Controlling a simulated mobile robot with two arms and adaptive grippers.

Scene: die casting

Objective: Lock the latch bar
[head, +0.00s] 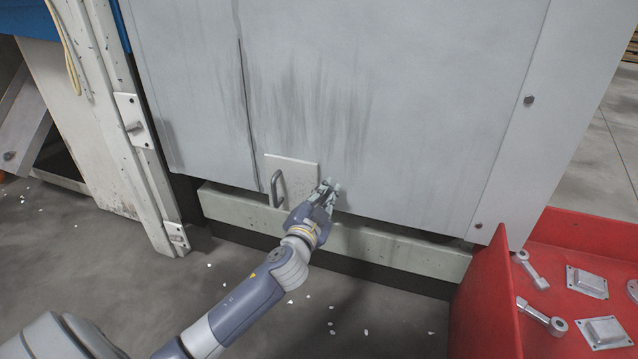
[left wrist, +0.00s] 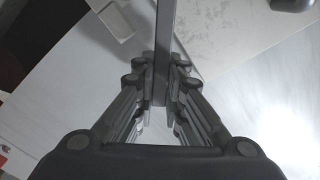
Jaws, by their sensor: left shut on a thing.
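My left gripper (head: 329,187) is at the lower part of the grey door panel (head: 400,110), just right of the pale plate (head: 308,170) with a dark U-shaped handle (head: 279,188). In the left wrist view, the fingers of my left gripper (left wrist: 164,90) are closed from both sides on a narrow grey bar (left wrist: 165,35), which I take for the latch bar. The bar runs up out of the picture. In the head view the bar is hidden at the fingers, so I cannot tell its position against the plate. My right gripper is not in view.
A red bin (head: 490,300) with loose metal parts stands at the lower right. A pale beam (head: 400,250) runs below the door panel. A white post (head: 115,130) stands at the left. The floor (head: 380,325) in front holds only small pale bits.

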